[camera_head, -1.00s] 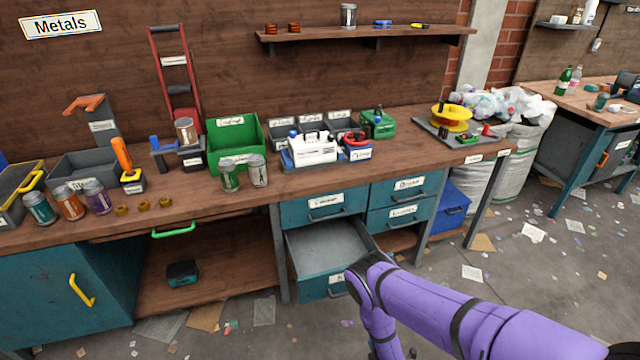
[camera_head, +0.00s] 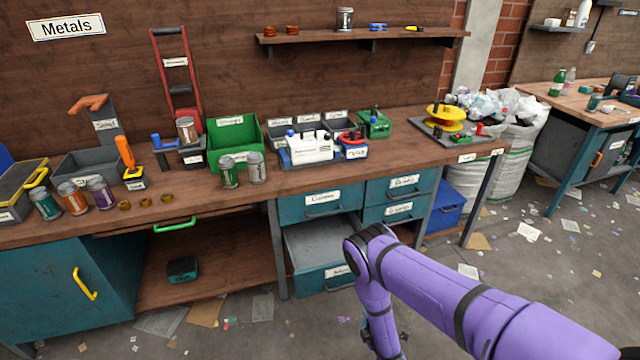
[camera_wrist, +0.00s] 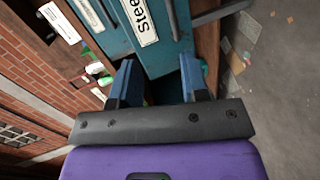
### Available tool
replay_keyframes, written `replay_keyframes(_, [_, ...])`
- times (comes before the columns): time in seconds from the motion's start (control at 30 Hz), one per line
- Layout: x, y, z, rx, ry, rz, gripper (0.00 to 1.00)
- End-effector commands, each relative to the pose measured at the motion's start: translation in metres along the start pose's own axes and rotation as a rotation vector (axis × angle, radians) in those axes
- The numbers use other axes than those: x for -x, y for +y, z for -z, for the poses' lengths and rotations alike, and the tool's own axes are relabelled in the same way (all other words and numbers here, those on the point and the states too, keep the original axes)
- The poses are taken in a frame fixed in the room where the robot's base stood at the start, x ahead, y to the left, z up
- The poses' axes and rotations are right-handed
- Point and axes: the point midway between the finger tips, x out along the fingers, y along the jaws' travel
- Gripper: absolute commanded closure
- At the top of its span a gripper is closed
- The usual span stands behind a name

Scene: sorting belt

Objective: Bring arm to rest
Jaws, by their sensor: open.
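My purple arm (camera_head: 440,290) reaches in from the lower right in the head view. Its elbow is bent in front of the lower drawer, and the forearm runs down to the bottom edge. My gripper is out of clear sight there. In the wrist view my gripper (camera_wrist: 155,85) shows two blue fingers well apart, with nothing held between them. Beyond the fingers is a teal drawer front (camera_wrist: 145,25) with a label beginning "Stee". The lower teal drawer (camera_head: 330,274) is pulled open, and the part of its inside that shows looks empty. My elbow hides its right side.
A blue crate (camera_head: 443,208) and white sacks (camera_head: 495,165) stand right of the drawers. Floor with scattered paper lies in front.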

Motion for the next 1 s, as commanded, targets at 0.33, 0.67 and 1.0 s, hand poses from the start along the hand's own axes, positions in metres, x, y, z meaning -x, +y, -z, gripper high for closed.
replay_keyframes(0.33, [-0.067,0.109,0.006,-0.176,-0.074,0.061,0.59])
replay_keyframes(0.67, [-0.103,0.239,0.005,-0.385,-0.154,0.135,0.59])
replay_keyframes(1.0, [-0.099,0.373,-0.002,-0.591,-0.228,0.206,0.59])
